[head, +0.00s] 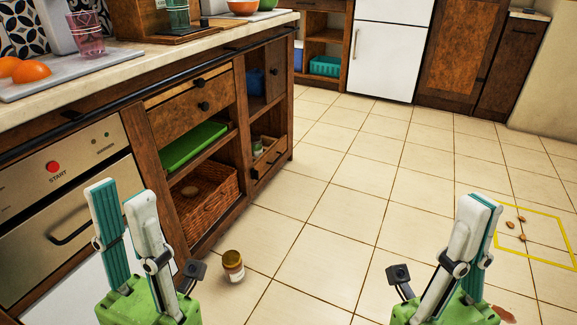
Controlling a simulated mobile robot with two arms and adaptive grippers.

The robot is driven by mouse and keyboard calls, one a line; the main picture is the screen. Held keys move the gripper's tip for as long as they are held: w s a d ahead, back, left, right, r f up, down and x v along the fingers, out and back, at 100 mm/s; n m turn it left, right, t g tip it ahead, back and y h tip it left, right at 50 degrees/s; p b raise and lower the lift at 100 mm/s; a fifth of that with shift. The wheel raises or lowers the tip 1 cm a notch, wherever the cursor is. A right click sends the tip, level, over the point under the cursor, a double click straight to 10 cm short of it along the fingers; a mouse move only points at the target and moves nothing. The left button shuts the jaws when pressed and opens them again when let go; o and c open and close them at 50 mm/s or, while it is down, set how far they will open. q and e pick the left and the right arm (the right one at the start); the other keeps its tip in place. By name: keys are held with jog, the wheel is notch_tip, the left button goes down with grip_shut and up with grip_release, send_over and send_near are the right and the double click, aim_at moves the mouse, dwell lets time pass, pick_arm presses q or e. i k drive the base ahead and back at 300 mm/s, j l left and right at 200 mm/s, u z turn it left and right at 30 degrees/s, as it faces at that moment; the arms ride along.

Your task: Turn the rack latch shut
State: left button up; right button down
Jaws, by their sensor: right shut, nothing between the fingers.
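I cannot make out a rack latch in the head view. My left gripper (119,193) is at the lower left, in front of the oven front. Its two fingers stand apart with nothing between them. My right gripper (479,202) is at the lower right, over the tiled floor. Its fingers are together and hold nothing. Neither gripper appears to touch anything.
The wooden counter unit (150,80) runs along the left, with a wicker basket (205,198) and a green item (192,147) on its shelves. A small jar (233,265) stands on the floor. Nuts or crumbs (511,224) lie inside a yellow outline (556,219). The middle floor is clear.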

aim_at(254, 173)
jog(key=i+l+z, duration=0.25)
jog(key=i, duration=0.3)
jog(key=i+l+z, duration=0.3)
jog(key=i, duration=0.3)
jog(key=i+z, duration=0.25)
jog(key=i, duration=0.35)
jog(key=i+u, duration=0.3)
jog(key=u, duration=0.15)
jog(key=i+l+u, duration=0.25)
jog(key=u, duration=0.15)
jog(key=i+l+u, duration=0.25)
jog(key=u, duration=0.2)
jog(key=i+l+u, duration=0.3)
jog(key=u, duration=0.15)
jog(key=i+l+u, duration=0.15)
jog(key=l+u, duration=0.3)
jog(key=i+l+u, duration=0.1)
jog(key=l+u, duration=0.75)
jog(key=l, duration=0.15)
